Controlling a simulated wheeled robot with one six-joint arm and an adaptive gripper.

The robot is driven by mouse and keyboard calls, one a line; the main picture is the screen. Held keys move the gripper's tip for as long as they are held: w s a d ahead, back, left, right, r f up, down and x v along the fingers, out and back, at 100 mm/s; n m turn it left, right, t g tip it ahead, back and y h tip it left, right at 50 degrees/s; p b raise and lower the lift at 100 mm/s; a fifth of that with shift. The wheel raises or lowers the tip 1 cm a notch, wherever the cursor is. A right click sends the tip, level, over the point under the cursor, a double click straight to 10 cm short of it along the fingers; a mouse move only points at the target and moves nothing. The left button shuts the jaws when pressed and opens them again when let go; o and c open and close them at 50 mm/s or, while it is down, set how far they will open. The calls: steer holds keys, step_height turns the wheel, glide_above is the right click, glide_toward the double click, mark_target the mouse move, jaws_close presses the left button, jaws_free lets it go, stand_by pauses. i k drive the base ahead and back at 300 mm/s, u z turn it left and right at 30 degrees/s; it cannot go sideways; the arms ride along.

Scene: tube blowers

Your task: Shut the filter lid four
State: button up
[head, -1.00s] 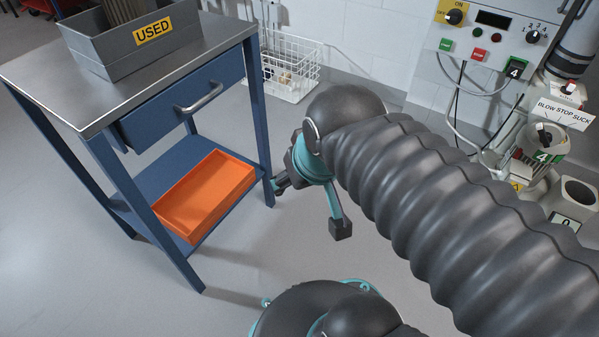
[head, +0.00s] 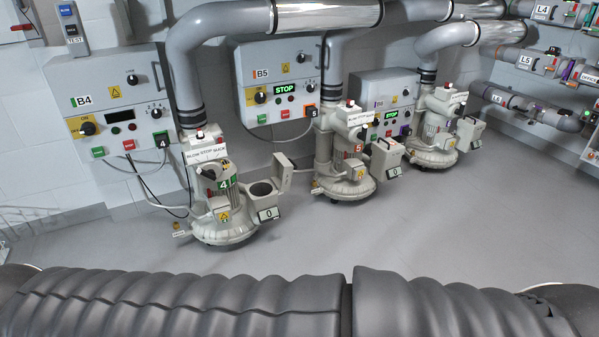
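Blower four (head: 222,205) stands on the floor at the left of the row, with a green 4 on its body. Its filter pot (head: 262,190) at its right side is open at the top, and its dark round inside shows. The filter lid (head: 283,173) stands raised at the right rear edge of the pot. A small display (head: 268,214) reading 0 is on the pot's front. My gripper is out of the picture; only my ribbed dark arm sleeve crosses the bottom of the view, well in front of the blower.
Blower five (head: 342,165) and another blower (head: 436,130) stand to the right. Control box B4 (head: 115,105) and box B5 (head: 280,85) hang on the wall behind, with cables below B4. The floor (head: 330,235) in front of the blowers is clear.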

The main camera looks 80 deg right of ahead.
mark_target(282, 167)
steer(key=u, duration=1.6)
steer(key=k, duration=2.85)
steer(key=z, duration=2.45)
